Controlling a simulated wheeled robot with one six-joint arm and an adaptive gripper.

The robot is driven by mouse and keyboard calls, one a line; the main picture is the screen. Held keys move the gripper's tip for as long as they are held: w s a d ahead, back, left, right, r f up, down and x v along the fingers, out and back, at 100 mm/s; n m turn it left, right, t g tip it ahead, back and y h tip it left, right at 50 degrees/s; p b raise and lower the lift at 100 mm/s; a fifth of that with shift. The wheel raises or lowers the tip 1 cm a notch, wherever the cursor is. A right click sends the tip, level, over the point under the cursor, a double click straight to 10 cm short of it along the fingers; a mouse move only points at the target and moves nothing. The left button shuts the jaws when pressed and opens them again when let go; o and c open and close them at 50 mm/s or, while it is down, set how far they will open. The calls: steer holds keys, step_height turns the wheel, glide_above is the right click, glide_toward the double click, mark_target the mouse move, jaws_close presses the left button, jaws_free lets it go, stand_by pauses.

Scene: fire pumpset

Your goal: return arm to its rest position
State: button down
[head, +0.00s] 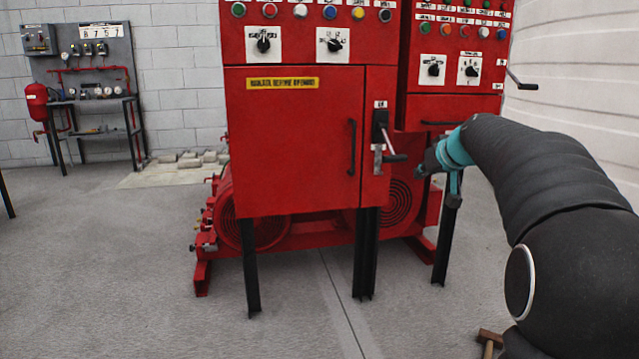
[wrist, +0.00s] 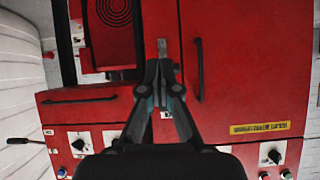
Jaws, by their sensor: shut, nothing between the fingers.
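My arm reaches in from the right of the head view, and my gripper (head: 424,168) points left at the front of the red pump controller cabinet (head: 290,140). The gripper is shut and empty. Its tips sit close to the grey lever handle (head: 396,158) of the black disconnect switch on the cabinet's narrow right panel. I cannot tell whether they touch. In the wrist view, which is upside down, the closed fingertips (wrist: 158,72) lie just below a grey metal piece (wrist: 162,46) of the switch. The fingers hide the rest of the switch there.
A second red cabinet (head: 455,60) stands behind on the right, with a crank-like handle (head: 520,80) sticking out. Black legs (head: 366,255) hold the front cabinet up. A red pump (head: 235,215) sits behind them. A gauge panel (head: 88,60) stands far left.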

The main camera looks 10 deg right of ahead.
steer(key=s+a+f+m+g+p, duration=0.1)
steer(key=s+a+f+m+g, duration=0.1)
steer(key=s+f, duration=0.4)
steer(key=s+a+f+m+g+p, duration=0.1)
steer(key=s+a+f+m+g, duration=0.15)
steer(key=s+f, duration=0.4)
steer(key=s+a+r+n+p, duration=0.1)
steer(key=s+a, duration=0.3)
steer(key=s, duration=0.5)
steer(key=s+a+n+g+h+p, duration=0.1)
steer(key=s+a+p, duration=0.2)
steer(key=s, duration=0.6)
steer(key=s+a+r+n+p, duration=0.1)
steer(key=s+a+p, duration=0.3)
steer(key=s, duration=0.6)
steer(key=shift+a+r+n, duration=0.3)
steer(key=shift+a+n, duration=0.05)
steer(key=shift+a, duration=0.1)
